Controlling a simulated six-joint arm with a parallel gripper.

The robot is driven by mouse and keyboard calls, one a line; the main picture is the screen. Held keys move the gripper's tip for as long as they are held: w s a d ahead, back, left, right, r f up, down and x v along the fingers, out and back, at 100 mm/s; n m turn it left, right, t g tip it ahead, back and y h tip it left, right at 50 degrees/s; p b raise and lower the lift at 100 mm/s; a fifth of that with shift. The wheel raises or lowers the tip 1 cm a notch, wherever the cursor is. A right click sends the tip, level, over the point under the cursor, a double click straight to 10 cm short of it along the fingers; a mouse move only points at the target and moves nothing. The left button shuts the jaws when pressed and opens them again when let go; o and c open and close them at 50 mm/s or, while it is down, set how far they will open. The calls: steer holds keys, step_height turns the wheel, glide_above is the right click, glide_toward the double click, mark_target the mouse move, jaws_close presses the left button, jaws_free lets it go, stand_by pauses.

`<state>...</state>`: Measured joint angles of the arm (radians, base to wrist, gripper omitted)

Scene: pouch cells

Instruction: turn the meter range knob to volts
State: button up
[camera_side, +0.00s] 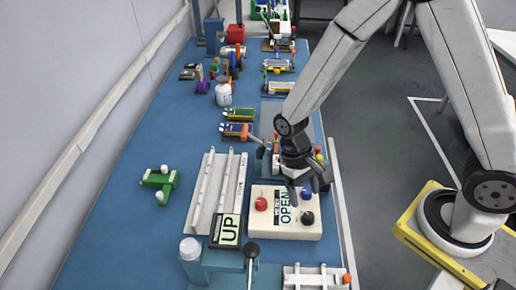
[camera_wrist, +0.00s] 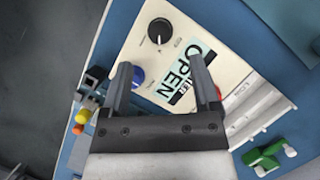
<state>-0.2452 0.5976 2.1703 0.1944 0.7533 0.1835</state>
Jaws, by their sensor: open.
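The meter is a cream box (camera_side: 270,230) with an "OPEN" label (camera_side: 285,207) on its top face; its face also shows in the wrist view (camera_wrist: 200,25). A black knob (camera_wrist: 160,30) with a pale pointer line is near the face's upper left in the wrist view; its range marks are too small to read. A blue knob (camera_wrist: 137,77) is near the left finger. A red knob (camera_side: 261,204) is partly hidden by the right finger in the wrist view. My gripper (camera_wrist: 160,64) is open and empty above the box, with the black knob beyond its fingertips.
A white railed plate (camera_side: 215,190) and an "UP" sign (camera_side: 227,229) stand left of the meter. A black-balled lever (camera_side: 252,250) and a white-capped post (camera_side: 190,248) are in front. A green part (camera_side: 160,182) lies at left, with clear blue bench around it.

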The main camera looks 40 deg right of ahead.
steer(key=shift+v, duration=0.8)
steer(key=d+r+n+t, duration=0.1)
steer(key=d+r+t, duration=0.6)
steer(key=d+r, duration=0.1)
steer(key=shift+d+r, duration=0.3)
steer(key=shift+d, duration=0.3)
